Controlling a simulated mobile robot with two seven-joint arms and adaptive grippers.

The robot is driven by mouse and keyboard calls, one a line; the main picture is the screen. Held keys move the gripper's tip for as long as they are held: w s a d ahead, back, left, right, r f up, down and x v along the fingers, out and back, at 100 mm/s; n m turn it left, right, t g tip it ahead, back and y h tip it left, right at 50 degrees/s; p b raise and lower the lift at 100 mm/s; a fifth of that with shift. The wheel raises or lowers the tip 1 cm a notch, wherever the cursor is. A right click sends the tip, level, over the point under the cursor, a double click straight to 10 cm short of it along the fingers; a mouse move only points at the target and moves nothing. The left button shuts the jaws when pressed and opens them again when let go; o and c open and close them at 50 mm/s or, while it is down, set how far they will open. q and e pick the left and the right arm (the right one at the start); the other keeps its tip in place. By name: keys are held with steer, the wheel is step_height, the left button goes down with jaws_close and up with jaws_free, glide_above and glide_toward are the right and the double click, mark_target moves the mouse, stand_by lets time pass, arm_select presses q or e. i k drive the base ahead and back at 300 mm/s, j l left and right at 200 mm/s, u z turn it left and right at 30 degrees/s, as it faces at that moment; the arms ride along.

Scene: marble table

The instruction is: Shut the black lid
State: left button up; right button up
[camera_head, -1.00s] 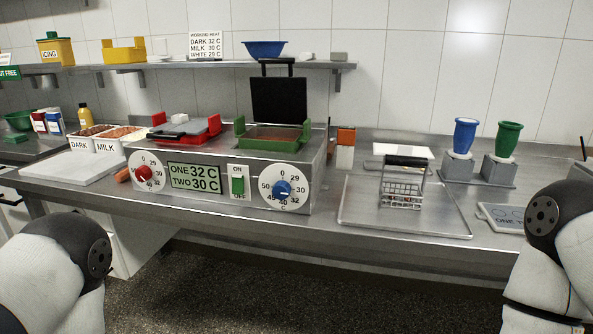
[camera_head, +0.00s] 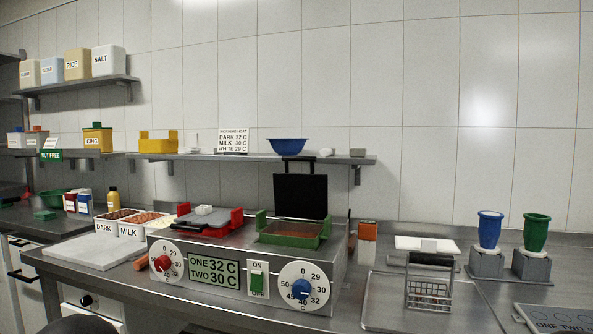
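The black lid (camera_head: 300,196) stands upright, open, at the back of the green-framed well (camera_head: 291,233) on the right side of the steel melting unit (camera_head: 240,268). A black handle shows at its top edge. The green well is uncovered. To its left, the red-framed well (camera_head: 236,217) has a dark flat cover over it with a small pale block on top. Neither gripper is in view. Only a dark rounded part of my own arm shows at the bottom left edge.
Left of the unit are a pale marble slab (camera_head: 88,250) and tubs marked DARK and MILK (camera_head: 131,230). Right are a wire basket (camera_head: 428,292) on a steel tray, then blue (camera_head: 490,229) and green cups on stands.

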mark_target(298, 195)
steer(key=i+j+z, duration=0.15)
steer(key=j+z, duration=0.6)
steer(key=j, duration=0.3)
steer(key=j+z, duration=0.4)
steer(key=j, duration=0.2)
steer(key=j+z, duration=0.35)
steer(key=j, duration=0.2)
steer(key=k, duration=0.05)
